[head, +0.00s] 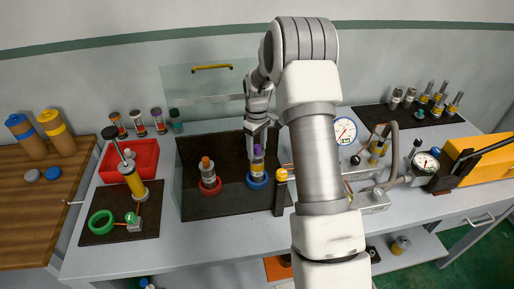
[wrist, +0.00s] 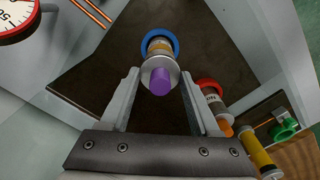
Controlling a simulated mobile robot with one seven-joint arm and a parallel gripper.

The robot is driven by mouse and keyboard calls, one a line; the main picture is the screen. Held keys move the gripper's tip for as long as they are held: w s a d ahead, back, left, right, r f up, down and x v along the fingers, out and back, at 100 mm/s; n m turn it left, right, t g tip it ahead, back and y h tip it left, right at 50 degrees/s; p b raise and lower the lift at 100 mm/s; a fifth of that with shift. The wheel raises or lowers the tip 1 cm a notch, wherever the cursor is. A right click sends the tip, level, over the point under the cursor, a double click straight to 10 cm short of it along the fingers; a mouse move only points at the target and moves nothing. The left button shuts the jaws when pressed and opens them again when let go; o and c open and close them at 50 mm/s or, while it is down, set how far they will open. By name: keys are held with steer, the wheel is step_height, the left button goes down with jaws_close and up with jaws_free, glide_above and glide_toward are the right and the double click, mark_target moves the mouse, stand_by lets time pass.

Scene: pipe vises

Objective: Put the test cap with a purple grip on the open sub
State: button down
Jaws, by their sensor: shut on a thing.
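The test cap with a purple grip (head: 258,152) is between the fingers of my gripper (head: 257,136), which is shut on it. In the wrist view its purple grip (wrist: 160,82) and pale flange (wrist: 152,68) show between the fingertips (wrist: 160,74). Directly under the cap is a sub (head: 257,168) standing upright in the blue ring vise (head: 257,181). The cap is lined up with the sub's top; I cannot tell if it is seated or just above. The other sub (head: 207,176), in the red ring vise (head: 210,187), has an orange top.
Both vises stand on a dark mat (head: 230,207) with a clear panel behind. A black post with a yellow knob (head: 282,175) stands close right of the blue vise.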

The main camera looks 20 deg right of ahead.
mark_target(257, 146)
steer(key=shift+f+b, duration=0.95)
steer(key=shift+f, duration=0.45)
steer(key=shift+c, duration=0.2)
jaws_free()
steer(key=shift+r, duration=0.1)
step_height(257, 146, up, 17)
steer(key=shift+r+b, duration=0.2)
steer(key=shift+b, duration=0.15)
